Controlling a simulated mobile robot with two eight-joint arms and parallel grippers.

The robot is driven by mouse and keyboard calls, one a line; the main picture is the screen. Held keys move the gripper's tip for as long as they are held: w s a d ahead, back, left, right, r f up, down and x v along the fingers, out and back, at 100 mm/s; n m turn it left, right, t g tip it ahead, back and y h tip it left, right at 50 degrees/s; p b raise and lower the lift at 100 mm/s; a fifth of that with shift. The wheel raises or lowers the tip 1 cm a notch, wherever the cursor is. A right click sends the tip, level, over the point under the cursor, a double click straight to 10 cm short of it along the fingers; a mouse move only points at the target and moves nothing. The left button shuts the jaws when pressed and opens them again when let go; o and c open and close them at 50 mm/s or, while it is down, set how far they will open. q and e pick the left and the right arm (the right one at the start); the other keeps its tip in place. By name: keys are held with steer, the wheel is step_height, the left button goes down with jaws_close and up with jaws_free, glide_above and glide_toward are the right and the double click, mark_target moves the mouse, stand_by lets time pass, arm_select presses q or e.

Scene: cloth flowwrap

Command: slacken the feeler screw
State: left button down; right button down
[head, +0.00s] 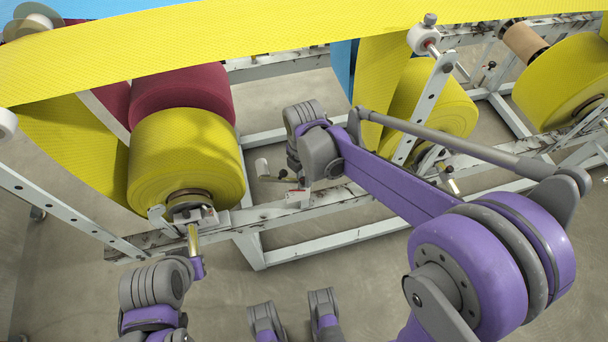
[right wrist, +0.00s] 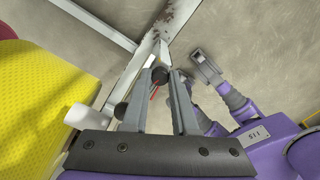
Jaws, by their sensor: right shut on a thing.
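In the right wrist view my right gripper (right wrist: 163,78) has its two grey fingers closed about a small black knob (right wrist: 159,74), which looks like the feeler screw. A thin red piece shows just under the knob, between the fingers. A white roller (right wrist: 76,116) stands left of the fingers; it also shows in the head view (head: 262,167), beside the frame rail. There my right wrist covers most of the fingers and the knob. My left arm comes in at the lower left, its wrist below the yellow roll; its fingertips are not clear.
A white metal frame rail (head: 330,200) runs behind the right gripper. Yellow rolls (head: 185,160) and a dark red roll (head: 180,95) sit on the frame. A yellow web (head: 250,35) crosses above. Bare floor (head: 345,265) lies in front of the frame.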

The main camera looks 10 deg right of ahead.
steer(key=shift+n, duration=0.3)
stand_by(0.4)
steer(key=c, duration=1)
jaws_free()
step_height(320, 180, up, 11)
steer(key=shift+f+p, duration=0.1)
steer(key=shift+p, duration=0.7)
steer(key=s+d+r+m+t+p, duration=0.1)
steer(key=s+d+m+p, duration=0.1)
steer(key=s+m, duration=0.3)
steer(key=s+d+r+m+t+p, duration=0.1)
steer(key=s+m, duration=0.4)
steer(key=m, duration=0.6)
steer(key=s+d+r+m+t+p, duration=0.2)
steer(key=s+d+m+t+p, duration=0.1)
steer(key=m, duration=0.6)
steer(key=shift+s+d+p, duration=0.75)
steer(key=shift+s+p, duration=0.3)
steer(key=shift+p, duration=0.1)
